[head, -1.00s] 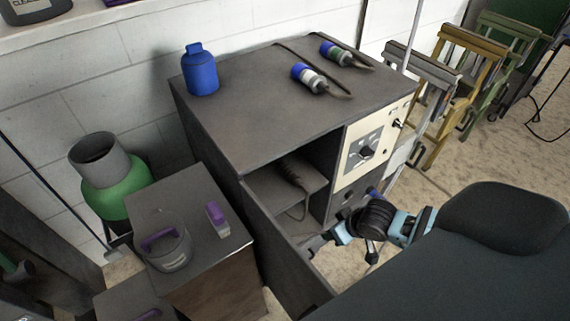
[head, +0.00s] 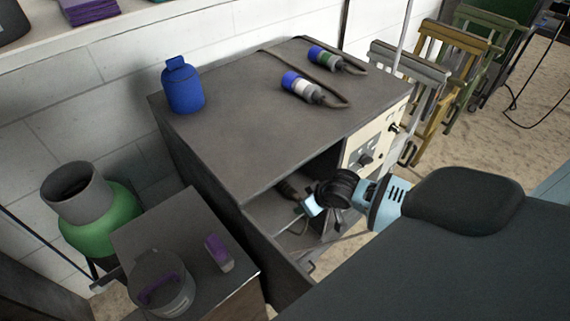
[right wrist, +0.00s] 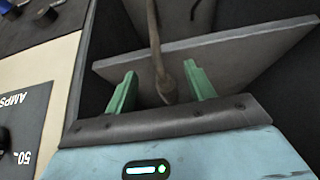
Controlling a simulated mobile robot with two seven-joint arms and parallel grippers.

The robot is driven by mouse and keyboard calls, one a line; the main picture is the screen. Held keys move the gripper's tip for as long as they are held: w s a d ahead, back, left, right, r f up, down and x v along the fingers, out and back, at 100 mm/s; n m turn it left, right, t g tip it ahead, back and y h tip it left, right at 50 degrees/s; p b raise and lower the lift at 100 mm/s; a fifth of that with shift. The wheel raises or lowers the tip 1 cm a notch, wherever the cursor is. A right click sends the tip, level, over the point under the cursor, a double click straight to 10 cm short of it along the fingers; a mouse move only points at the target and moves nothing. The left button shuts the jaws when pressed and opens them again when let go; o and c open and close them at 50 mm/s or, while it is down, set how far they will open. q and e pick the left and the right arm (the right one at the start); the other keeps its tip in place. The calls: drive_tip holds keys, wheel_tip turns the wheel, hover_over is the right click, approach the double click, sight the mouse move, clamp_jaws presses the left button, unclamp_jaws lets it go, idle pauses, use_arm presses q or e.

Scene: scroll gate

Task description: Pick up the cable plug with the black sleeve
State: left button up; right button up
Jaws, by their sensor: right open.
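A dark cable plug (head: 287,190) lies on the shelf inside the open cabinet, partly hidden by my right arm in the head view. My right gripper (head: 303,210) reaches into the cabinet opening beside it. In the right wrist view its green fingers (right wrist: 161,88) are open, with a brownish cable and its thicker end (right wrist: 166,88) between them; I cannot tell whether they touch. The plug's sleeve colour is hard to make out. On the cabinet top lie a blue plug with a white band (head: 302,87) and one with a green band (head: 325,58). My left gripper is not in view.
The cabinet's top (head: 230,140) holds a blue bottle (head: 183,88). Its open door (head: 275,265) stands left of my arm. A control panel (head: 368,150) with knobs flanks the opening on the right. A low box (head: 185,225) with a pot stands at left.

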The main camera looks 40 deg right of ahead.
sight(289, 188)
drive_tip(key=shift+w+a, duration=0.15)
drive_tip(key=shift+w, duration=1.25)
drive_tip(key=shift+w, duration=0.1)
drive_tip(key=shift+w, duration=0.25)
drive_tip(key=shift+w+a+f+b, duration=0.1)
drive_tip(key=shift+w+f+b, duration=0.1)
drive_tip(key=shift+w, duration=0.6)
drive_tip(key=shift+w+a+f+b, duration=0.1)
drive_tip(key=shift+w+b, duration=0.05)
drive_tip(key=shift+w, duration=0.6)
drive_tip(key=shift+w+f+b, duration=0.15)
drive_tip(key=shift+w+b, duration=0.05)
drive_tip(key=shift+w, duration=0.6)
drive_tip(key=shift+c, duration=0.3)
clamp_jaws()
